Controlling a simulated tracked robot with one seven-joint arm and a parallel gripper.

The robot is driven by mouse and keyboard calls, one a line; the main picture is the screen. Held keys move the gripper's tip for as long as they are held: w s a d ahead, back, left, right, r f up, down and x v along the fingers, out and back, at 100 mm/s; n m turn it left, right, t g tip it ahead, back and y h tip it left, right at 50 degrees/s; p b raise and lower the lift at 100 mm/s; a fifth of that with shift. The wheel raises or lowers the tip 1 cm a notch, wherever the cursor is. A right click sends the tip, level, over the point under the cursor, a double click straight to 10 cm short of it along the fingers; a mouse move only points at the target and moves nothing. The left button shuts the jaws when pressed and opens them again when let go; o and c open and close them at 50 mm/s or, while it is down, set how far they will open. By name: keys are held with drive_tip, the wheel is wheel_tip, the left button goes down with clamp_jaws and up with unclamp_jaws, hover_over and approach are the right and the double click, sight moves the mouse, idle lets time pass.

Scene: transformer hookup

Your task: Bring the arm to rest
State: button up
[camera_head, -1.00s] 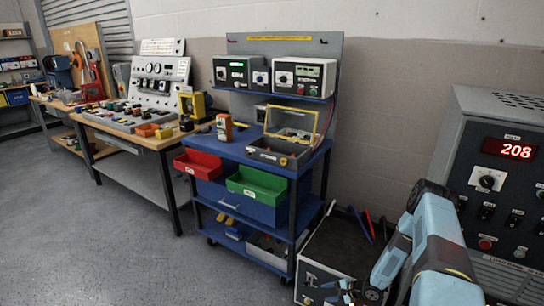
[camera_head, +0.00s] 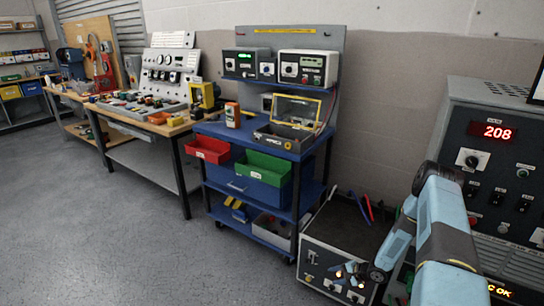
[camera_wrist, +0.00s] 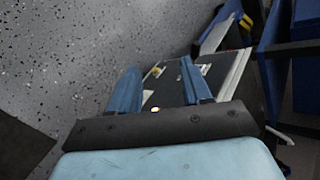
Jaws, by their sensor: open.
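My light blue arm rises at the lower right of the head view, folded in front of a grey panel unit. My gripper (camera_head: 350,274) hangs low, in front of a black-topped box (camera_head: 346,235) on the floor. In the wrist view my gripper (camera_wrist: 160,78) shows two blue fingers spread apart with nothing held between them. The box (camera_wrist: 171,80) lies beyond and between the fingers there; I cannot tell how far apart they are.
The grey panel unit (camera_head: 496,165) with a red 208 display stands close at right. A blue cart (camera_head: 256,140) with red and green bins stands ahead. Workbenches (camera_head: 140,125) line the wall further left. The grey floor at left (camera_head: 90,240) is clear.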

drive_tip(key=w+d+r+n+t+h, duration=0.1)
drive_tip(key=w+d+r+n+h, duration=0.25)
drive_tip(key=r, duration=0.85)
drive_tip(key=w+d+r+h, duration=0.2)
drive_tip(key=w+d+r, duration=0.3)
drive_tip(key=r, duration=0.6)
wheel_tip(320, 180, up, 26)
drive_tip(key=s+n+h, duration=0.2)
drive_tip(key=h, duration=0.2)
drive_tip(key=s+a+r+n+h, duration=0.1)
drive_tip(key=s+a+r, duration=0.1)
drive_tip(key=s+r, duration=0.65)
drive_tip(key=s+a+r+n+h, duration=0.1)
drive_tip(key=s+a+r, duration=0.2)
drive_tip(key=s+r, duration=0.5)
drive_tip(key=s+a+r+n+y, duration=0.1)
drive_tip(key=s+a+r, duration=0.1)
drive_tip(key=s, duration=0.6)
drive_tip(key=s+a+r+n+y, duration=0.1)
drive_tip(key=s+a+r, duration=0.1)
drive_tip(key=s, duration=0.6)
drive_tip(key=s+a+r+n+y, duration=0.1)
drive_tip(key=s+a+r, duration=0.2)
drive_tip(key=s, duration=0.5)
drive_tip(key=shift+s+a+n, duration=0.35)
drive_tip(key=shift+a, duration=0.25)
drive_tip(key=shift+r, duration=0.1)
